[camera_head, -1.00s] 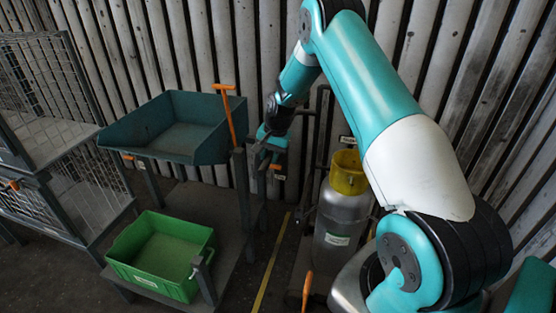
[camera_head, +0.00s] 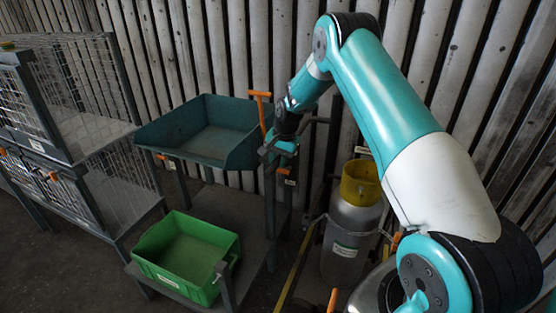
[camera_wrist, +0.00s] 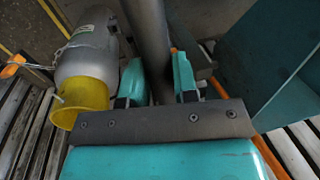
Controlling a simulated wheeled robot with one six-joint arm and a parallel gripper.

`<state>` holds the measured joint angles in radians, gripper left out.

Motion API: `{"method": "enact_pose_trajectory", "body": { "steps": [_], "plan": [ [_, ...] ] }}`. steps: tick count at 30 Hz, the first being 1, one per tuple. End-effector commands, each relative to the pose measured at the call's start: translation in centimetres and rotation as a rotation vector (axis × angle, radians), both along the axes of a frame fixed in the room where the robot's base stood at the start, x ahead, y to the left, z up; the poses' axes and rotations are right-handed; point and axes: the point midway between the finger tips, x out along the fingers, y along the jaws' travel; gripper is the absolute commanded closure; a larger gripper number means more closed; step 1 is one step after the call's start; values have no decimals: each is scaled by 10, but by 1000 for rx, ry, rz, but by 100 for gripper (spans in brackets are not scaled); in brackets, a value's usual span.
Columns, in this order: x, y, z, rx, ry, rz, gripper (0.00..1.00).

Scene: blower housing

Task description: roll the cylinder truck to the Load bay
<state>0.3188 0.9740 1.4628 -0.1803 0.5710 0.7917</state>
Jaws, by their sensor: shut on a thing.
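The cylinder truck (camera_head: 309,222) stands right of centre in the head view. It carries an upright grey gas cylinder (camera_head: 345,229) with a yellow collar (camera_head: 360,183) and a pale label. The cylinder also shows at the upper left of the wrist view (camera_wrist: 88,50). My gripper (camera_head: 278,150) is beside the truck's upper left, near the trolley's corner. In the wrist view my gripper (camera_wrist: 158,82) is shut with a grey bar (camera_wrist: 150,35) between its teal fingers, which looks like the truck's handle. My arm hides part of the truck's right side. I see no Load bay sign.
A trolley with a teal tray (camera_head: 253,152) and a green crate (camera_head: 166,270) stands close at left. An orange handle (camera_head: 262,105) rises at its corner. Wire-mesh cages (camera_head: 110,170) are at far left. A corrugated wall (camera_head: 230,50) closes the back. A yellow line (camera_head: 290,279) marks the floor.

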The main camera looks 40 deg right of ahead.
Motion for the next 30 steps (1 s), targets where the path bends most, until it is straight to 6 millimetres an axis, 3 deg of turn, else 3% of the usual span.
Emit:
{"method": "enact_pose_trajectory", "body": {
  "steps": [3,4,7,16,20,30],
  "plan": [
    [-1,0,-1,4,5,2,100],
    [-2,0,-1,4,5,2,70],
    [-1,0,0,3,4,1,48],
    [0,2,1,1,2,3,48],
    [-1,1,13,1,-2,3,48],
    [-15,-9,91,-1,-4,2,48]
  ]
}}
